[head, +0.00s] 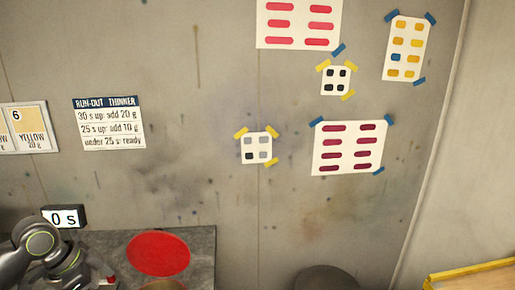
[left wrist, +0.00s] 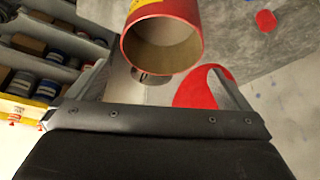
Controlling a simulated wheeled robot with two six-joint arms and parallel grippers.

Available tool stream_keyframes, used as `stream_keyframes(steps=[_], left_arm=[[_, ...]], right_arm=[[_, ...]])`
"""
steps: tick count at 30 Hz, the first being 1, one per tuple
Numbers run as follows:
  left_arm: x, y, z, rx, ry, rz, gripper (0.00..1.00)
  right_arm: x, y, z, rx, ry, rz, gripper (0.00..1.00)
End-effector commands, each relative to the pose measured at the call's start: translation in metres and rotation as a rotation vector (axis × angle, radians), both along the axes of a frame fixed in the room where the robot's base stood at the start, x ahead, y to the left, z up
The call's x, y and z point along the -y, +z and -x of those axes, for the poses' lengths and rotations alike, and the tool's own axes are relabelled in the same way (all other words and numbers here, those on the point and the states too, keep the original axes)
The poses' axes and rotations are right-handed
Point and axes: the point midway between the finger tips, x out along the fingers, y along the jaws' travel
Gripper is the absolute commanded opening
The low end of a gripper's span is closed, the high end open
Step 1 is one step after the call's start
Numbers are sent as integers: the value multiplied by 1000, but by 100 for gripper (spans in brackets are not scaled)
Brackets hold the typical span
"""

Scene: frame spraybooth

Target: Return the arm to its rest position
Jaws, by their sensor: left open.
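My left arm (head: 45,250) shows at the lower left of the head view, by the bench; its fingertips are not clear there. In the left wrist view my left gripper (left wrist: 160,85) is open, with its two fingers spread apart. A red cylinder with an open, tan-coloured inside (left wrist: 163,45) shows at the top of that view, beyond the fingers; I cannot tell whether it touches them. A red round patch (left wrist: 200,90) lies behind the fingers. My right gripper is in neither view.
The head view shows a grey bench top (head: 205,245) with a red disc (head: 158,253) and a display reading "0 s" (head: 65,217). Taped colour cards (head: 348,147) and a thinner chart (head: 109,123) hang on the wall. Shelves of cans (left wrist: 50,60) stand left in the wrist view.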

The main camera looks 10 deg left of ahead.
Motion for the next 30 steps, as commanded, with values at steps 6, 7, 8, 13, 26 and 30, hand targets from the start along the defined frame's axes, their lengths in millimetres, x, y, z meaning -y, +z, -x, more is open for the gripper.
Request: stream_keyframes(steps=[6,7,8,13,26,30], left_arm=[[39,-101,52,-39,142,-34,100],[44,-110,59,-41,166,-38,100],[48,-119,67,-41,192,-43,100],[71,-157,114,-40,376,-67,100],[84,-172,209,-36,858,-159,100],[80,-181,223,-41,954,-192,100]], right_arm=[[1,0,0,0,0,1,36],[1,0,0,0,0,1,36],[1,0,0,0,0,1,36],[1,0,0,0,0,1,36],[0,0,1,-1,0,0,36],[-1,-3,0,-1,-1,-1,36]])
